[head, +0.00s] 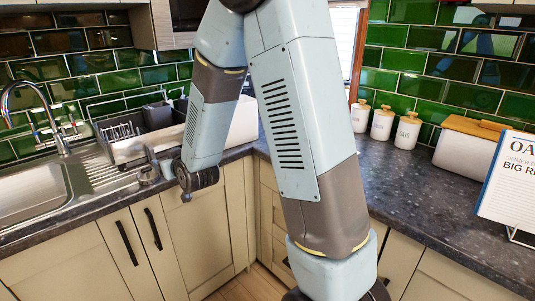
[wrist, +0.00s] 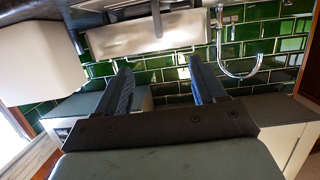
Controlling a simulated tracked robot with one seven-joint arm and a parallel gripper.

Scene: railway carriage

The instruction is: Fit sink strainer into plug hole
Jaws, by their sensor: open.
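The steel sink (head: 30,190) is at the left of the head view. Its plug hole cannot be made out. A small grey metal piece (head: 148,174) sits at the right end of the ridged drainer, close to the end of my arm; it may be the strainer, but it is too small to be sure. My gripper (wrist: 159,64) is open in the wrist view, its two dark blue fingers well apart with nothing between them. No strainer can be made out in the wrist view, which looks upside down towards the tiled wall.
A curved chrome tap (head: 58,125) stands behind the sink and also shows in the wrist view (wrist: 242,70). White canisters (head: 382,122), a bread bin (head: 463,155) and a recipe stand (head: 508,185) occupy the right counter.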

